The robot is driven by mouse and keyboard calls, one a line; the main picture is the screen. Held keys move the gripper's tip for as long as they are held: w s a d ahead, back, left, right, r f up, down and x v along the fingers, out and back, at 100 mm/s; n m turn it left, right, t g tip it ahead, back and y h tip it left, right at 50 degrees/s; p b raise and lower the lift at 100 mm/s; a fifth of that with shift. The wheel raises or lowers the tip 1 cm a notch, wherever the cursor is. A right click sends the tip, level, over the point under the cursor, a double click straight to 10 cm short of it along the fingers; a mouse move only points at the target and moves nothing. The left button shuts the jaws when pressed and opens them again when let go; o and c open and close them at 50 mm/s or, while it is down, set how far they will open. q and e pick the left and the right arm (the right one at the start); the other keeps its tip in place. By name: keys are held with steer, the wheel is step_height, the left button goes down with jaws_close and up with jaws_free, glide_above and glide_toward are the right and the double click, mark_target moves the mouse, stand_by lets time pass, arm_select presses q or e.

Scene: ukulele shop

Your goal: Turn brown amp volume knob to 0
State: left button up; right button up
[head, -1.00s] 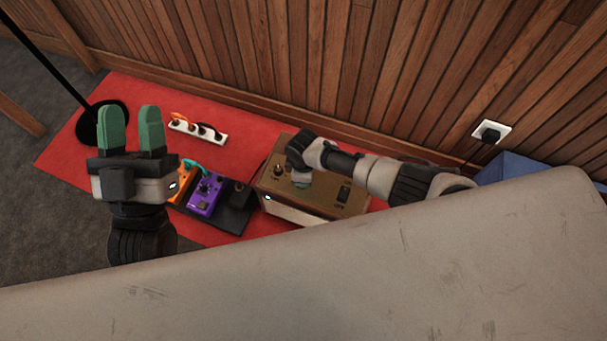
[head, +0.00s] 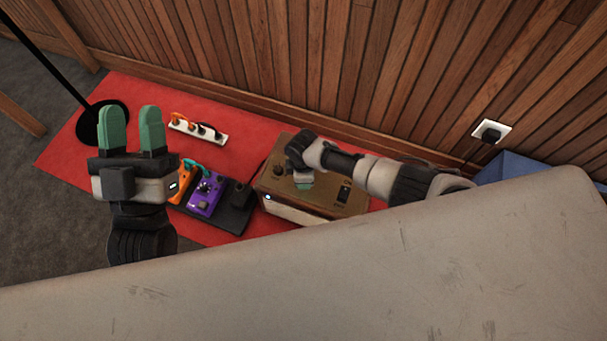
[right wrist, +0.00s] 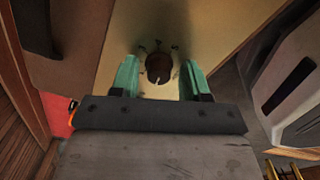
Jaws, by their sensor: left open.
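The brown amp (head: 325,207) stands on the red mat beside the wall. A dark knob (head: 278,171) shows on the left of its top panel. My right gripper (head: 303,181) is over the middle of that panel, partly hidden by its own wrist. In the right wrist view, a round dark knob (right wrist: 159,68) with a pale mark lies between the green fingers of the right gripper (right wrist: 160,72). The fingers are apart, with a visible gap on each side of the knob. My left gripper (head: 131,115) is open and empty, well left of the amp.
A purple pedal (head: 205,194) and an orange pedal (head: 184,186) sit left of the amp. A white power strip (head: 198,132) lies behind them on the red mat (head: 75,150). A dark switch (head: 344,192) is on the amp's right. The wood wall (head: 300,60) stands close behind.

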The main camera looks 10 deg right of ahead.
steer(key=shift+o, duration=0.6)
steer(key=shift+r, duration=0.15)
steer(key=shift+r+p, duration=0.4)
steer(key=shift+r, duration=0.1)
step_height(320, 180, up, 4)
steer(key=shift+r+p, duration=0.1)
steer(key=shift+p, duration=1.15)
arm_select(q)
steer(key=s+a+f+g+y+p, duration=0.1)
steer(key=f+g+y, duration=0.1)
steer(key=f+g, duration=0.5)
steer(key=s+a+f+g+y+p, duration=0.1)
steer(key=a+f+g+y, duration=0.1)
steer(key=f+g, duration=0.6)
steer(key=shift+s+a+f+n+g+y+p, duration=0.3)
steer(key=shift+f+y, duration=0.1)
steer(key=shift+y, duration=0.1)
arm_select(e)
steer(key=shift+r, duration=2.7)
arm_select(q)
steer(key=shift+w, duration=0.1)
